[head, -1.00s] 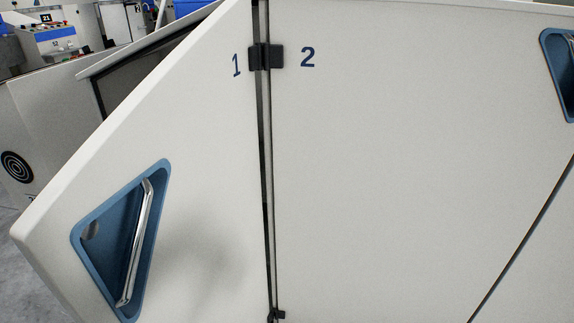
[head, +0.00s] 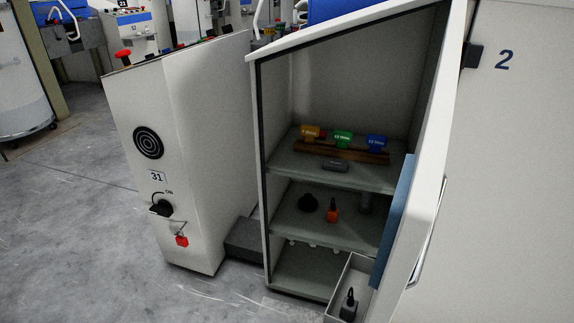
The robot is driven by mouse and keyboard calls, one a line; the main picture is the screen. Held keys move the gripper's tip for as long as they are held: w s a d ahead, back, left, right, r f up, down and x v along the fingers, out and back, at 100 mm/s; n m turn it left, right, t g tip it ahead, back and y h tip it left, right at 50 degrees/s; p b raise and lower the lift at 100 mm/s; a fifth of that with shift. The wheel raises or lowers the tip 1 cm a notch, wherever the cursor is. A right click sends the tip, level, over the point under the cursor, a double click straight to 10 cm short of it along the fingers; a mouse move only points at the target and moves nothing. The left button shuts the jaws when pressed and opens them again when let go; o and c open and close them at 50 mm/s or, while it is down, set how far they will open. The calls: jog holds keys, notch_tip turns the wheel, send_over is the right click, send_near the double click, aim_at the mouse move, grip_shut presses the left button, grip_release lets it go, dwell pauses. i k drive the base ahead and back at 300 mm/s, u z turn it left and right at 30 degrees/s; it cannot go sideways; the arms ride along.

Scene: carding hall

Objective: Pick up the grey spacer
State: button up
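An open cabinet (head: 258,150) stands in the middle of the head view. A small flat grey piece (head: 336,165) lies on its upper shelf (head: 290,163), in front of a brown rack. A grey upright piece (head: 365,203) stands on the shelf below, at the right near the door. I cannot tell which of the two is the grey spacer. My gripper is not in view.
Yellow, green and blue labelled pieces (head: 343,139) sit on the rack. A black knob (head: 308,203) and an orange piece (head: 333,209) share the lower shelf. The open door (head: 425,220) carries a bin (head: 335,305) holding a dark item. A switch box (head: 195,150) stands left; floor (head: 80,220) is clear.

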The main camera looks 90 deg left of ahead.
aim_at(328, 164)
jog(key=k, duration=0.85)
jog(key=u, duration=1.9)
